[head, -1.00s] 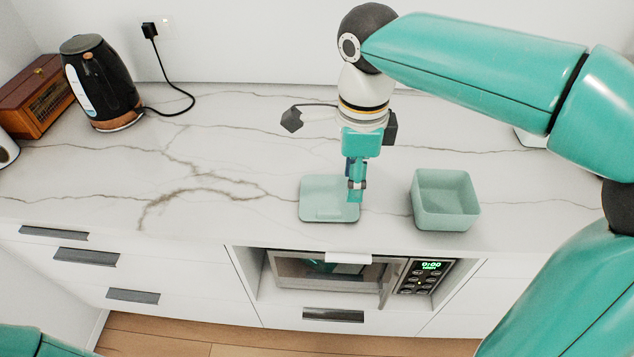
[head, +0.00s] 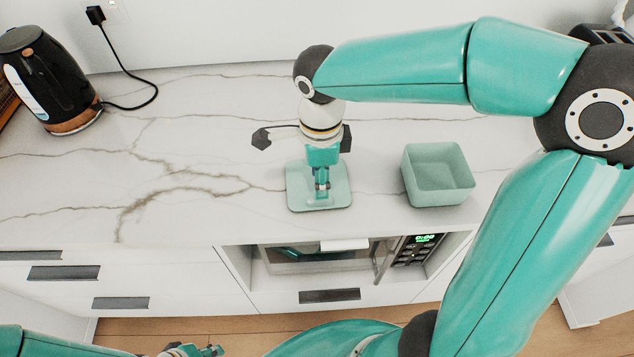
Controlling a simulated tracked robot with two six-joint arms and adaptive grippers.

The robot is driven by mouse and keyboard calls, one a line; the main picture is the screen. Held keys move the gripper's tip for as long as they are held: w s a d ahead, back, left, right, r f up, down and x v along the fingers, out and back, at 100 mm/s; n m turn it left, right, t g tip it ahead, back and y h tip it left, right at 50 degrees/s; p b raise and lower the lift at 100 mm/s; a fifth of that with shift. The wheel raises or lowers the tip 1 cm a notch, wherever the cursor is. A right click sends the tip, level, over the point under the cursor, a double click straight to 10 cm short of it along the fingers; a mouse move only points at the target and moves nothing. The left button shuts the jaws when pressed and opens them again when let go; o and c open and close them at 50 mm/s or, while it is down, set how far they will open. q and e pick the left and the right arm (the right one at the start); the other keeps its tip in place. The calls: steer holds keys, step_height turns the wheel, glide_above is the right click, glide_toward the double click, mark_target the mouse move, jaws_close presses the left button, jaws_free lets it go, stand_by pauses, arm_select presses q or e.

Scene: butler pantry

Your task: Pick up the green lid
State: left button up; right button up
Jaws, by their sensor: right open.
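The green lid (head: 336,201) is a flat, pale green rounded square lying on the marble counter. A small raised part shows near its middle, partly hidden by my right gripper. My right gripper (head: 321,191) points down over the middle of the lid, with its fingers at or just above the raised part. It is open; I cannot tell whether it touches the lid. A matching pale green open box (head: 438,175) stands to the right of the lid, apart from it. My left gripper (head: 205,351) shows only in part at the bottom edge, low in front of the drawers.
A black kettle (head: 49,84) with a cord stands at the far left. A microwave (head: 320,256) sits in the cabinet below the counter's front edge. The counter between kettle and lid is clear.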

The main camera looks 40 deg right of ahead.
steer(key=shift+s+f+p, duration=0.15)
steer(key=shift+f+p, duration=0.25)
steer(key=shift+f, duration=2.7)
jaws_close()
